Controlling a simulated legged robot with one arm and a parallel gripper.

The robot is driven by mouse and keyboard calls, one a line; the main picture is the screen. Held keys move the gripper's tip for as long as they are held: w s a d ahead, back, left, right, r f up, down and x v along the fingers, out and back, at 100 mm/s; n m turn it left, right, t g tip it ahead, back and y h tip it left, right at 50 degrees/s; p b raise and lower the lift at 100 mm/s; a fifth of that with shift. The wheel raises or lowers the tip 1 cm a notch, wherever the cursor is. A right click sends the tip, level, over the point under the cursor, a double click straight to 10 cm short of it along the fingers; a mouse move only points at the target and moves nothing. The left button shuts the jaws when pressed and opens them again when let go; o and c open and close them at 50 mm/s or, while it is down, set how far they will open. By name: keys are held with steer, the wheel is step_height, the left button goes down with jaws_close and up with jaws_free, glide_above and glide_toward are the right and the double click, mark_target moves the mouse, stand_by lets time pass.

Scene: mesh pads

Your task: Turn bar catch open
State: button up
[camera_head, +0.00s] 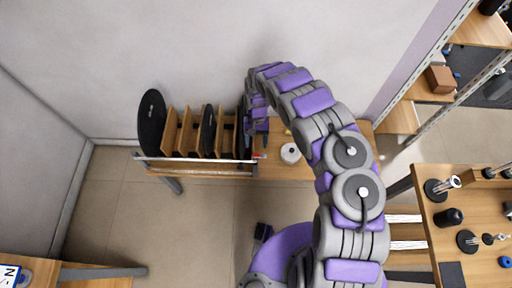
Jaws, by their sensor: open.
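A wooden rack (190,151) stands against the far wall with black discs upright in its slots. A thin pale bar (195,159) runs across the front of the rack, below the discs, to about the rack's right end. A small red spot shows near that end; the catch itself is too small to make out. My gripper (259,145) points down at the rack's right end, close to the bar's end. It is open, and nothing shows between its fingers. I cannot tell whether it touches the bar.
A round white object (290,154) sits on the bench (320,167) just right of my gripper. A table with black fixtures (440,225) stands at the right, below shelving (428,90). Tiled floor (190,220) is clear in front of the rack.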

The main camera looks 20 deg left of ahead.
steer(key=p+v, duration=0.1)
steer(key=v, duration=1.1)
steer(key=shift+p, duration=0.4)
steer(key=w+d+r+m+t, duration=0.1)
steer(key=d+r+m, duration=0.1)
steer(key=d+r, duration=1.25)
steer(key=s+d+r+m, duration=0.1)
steer(key=s+d+r, duration=0.65)
steer(key=r, duration=0.35)
steer(key=s+d+r+t, duration=0.1)
steer(key=s+d+r, duration=0.2)
steer(key=s, duration=0.3)
steer(key=s+d+r, duration=0.3)
steer(key=s+r, duration=0.1)
steer(key=s, duration=0.3)
steer(key=s+y, duration=0.1)
steer(key=s, duration=1.4)
steer(key=shift+d+t, duration=0.3)
steer(key=shift+d, duration=0.1)
